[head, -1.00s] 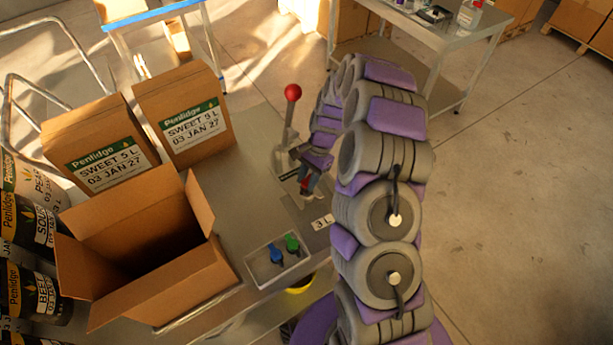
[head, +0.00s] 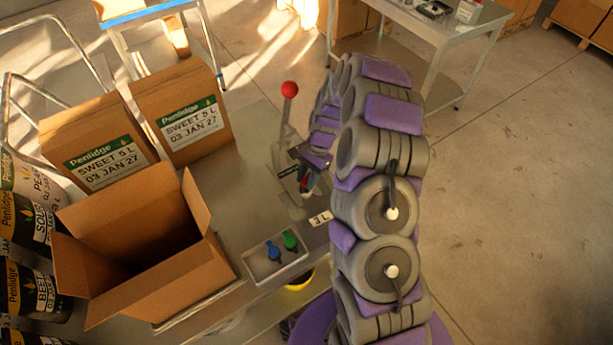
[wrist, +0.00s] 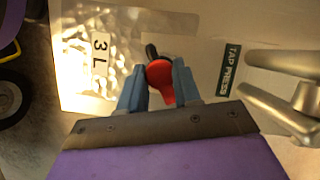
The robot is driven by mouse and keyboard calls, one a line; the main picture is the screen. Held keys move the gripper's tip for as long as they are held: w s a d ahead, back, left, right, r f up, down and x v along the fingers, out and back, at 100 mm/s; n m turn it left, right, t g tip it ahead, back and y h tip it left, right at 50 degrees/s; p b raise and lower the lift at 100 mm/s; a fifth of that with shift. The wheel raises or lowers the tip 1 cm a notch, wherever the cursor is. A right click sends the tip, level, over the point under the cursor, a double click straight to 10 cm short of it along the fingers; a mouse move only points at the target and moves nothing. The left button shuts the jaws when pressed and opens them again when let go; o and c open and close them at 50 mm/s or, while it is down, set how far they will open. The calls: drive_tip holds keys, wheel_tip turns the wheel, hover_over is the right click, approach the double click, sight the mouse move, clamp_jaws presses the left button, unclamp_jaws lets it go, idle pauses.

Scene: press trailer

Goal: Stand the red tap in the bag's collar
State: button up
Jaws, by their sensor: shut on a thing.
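My gripper (wrist: 153,82) is shut on the red tap (wrist: 165,80), with a blue-grey finger on each side of it. A dark round part (wrist: 151,52) shows just beyond the tap; I cannot tell whether it is the tap's stem or the collar. A crinkled, shiny silver bag (wrist: 92,62) lies beneath, left of the fingers in the wrist view. In the head view my gripper (head: 307,182) is low over the press plate, with only a bit of red showing. The collar is not clearly visible, so I cannot tell whether the tap touches it.
A press lever with a red knob (head: 289,89) stands close behind my gripper. A tray (head: 272,275) with a blue tap (head: 273,251) and a green tap (head: 290,240) is in front. An open carton (head: 190,290) and two closed Penlidge boxes (head: 186,115) stand left. A "3 L" label (head: 320,218) is nearby.

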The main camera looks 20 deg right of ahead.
drive_tip(key=o, duration=1.1)
drive_tip(key=p+v, duration=0.1)
drive_tip(key=v, duration=1.6)
drive_tip(key=shift+r, duration=0.2)
